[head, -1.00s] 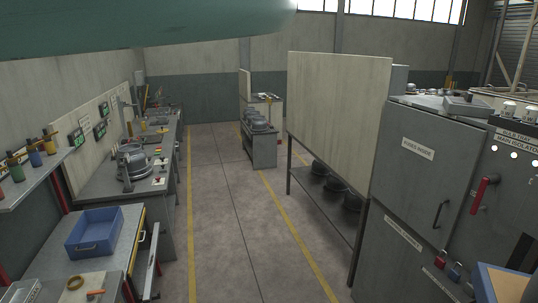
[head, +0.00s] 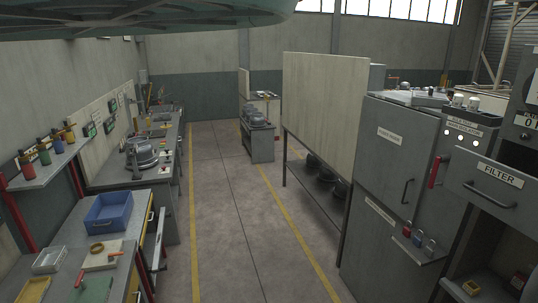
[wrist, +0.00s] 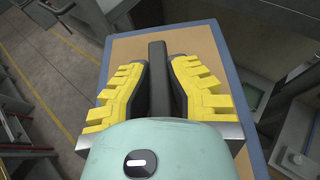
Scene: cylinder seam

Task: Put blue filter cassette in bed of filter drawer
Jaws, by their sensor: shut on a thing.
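The blue filter cassette (wrist: 198,38) fills the middle of the wrist view, with a tan face, a blue rim and a dark bar handle across it. My gripper (wrist: 158,64), with yellow stepped fingers, is shut on that handle from both sides. Neither the gripper nor the cassette shows in the head view. The filter drawer (head: 488,195), a grey front with a FILTER label and a dark handle, is at the right edge of the head view. Its bed cannot be made out.
A grey cabinet (head: 398,150) with a red lever stands left of the drawer. A tall pale panel (head: 325,105) is beyond it. A bench with a blue bin (head: 108,215) runs along the left. The floor aisle (head: 235,220) between the yellow lines is clear.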

